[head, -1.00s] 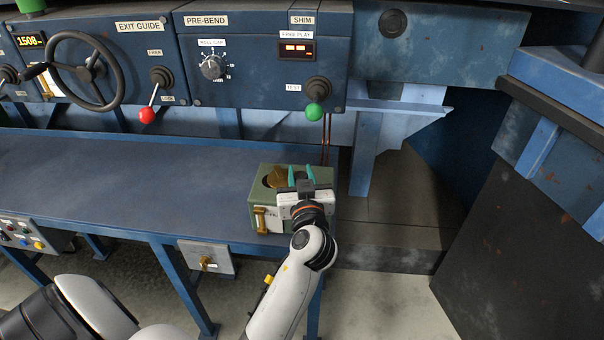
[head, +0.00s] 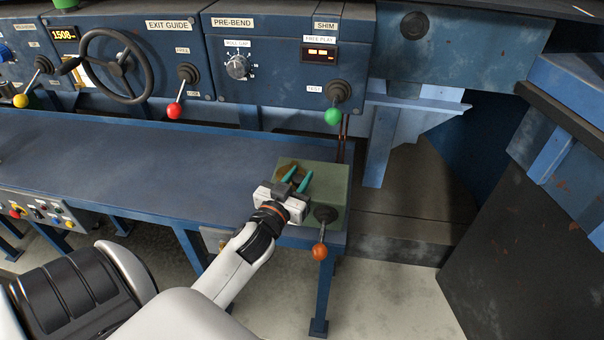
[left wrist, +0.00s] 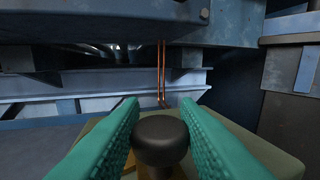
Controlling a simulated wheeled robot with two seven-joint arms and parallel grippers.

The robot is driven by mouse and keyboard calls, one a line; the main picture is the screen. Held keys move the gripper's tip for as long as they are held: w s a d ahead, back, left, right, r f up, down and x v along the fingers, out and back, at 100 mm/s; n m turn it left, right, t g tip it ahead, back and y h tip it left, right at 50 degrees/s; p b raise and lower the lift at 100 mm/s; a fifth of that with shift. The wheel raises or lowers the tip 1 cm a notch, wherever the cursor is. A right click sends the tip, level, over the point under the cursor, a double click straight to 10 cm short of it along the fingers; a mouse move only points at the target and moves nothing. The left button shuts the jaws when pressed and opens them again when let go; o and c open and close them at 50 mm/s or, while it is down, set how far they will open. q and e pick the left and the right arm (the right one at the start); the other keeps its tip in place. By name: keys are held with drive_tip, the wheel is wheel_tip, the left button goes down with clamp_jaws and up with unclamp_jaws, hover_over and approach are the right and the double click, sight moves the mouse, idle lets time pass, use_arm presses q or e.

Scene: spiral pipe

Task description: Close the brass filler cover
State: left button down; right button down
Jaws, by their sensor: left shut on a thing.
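A green box (head: 333,178) sits at the right end of the blue bench. My left gripper (head: 297,181), with teal fingers, is over the left part of its top. In the left wrist view, the fingers (left wrist: 160,125) are on both sides of a dark round knob (left wrist: 160,138), shut on it. Brass (left wrist: 154,172) shows just below the knob, apparently part of the filler cover. Most of the cover is hidden by the knob and fingers, so I cannot tell its angle. A dark brownish patch (head: 285,168) shows behind the fingers. My right gripper is not in view.
A lever with an orange ball (head: 320,251) stands at the box's front right, close to my gripper. A green-knobbed lever (head: 333,115) hangs from the panel behind. The bench top (head: 130,160) left of the box is clear.

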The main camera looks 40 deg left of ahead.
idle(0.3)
use_arm(q)
drive_tip(key=c, duration=1.1)
unclamp_jaws()
drive_tip(key=shift+a, duration=0.1)
drive_tip(key=shift+b+v, duration=1.8)
drive_tip(key=shift+v, duration=4.15)
drive_tip(key=shift+f, duration=0.1)
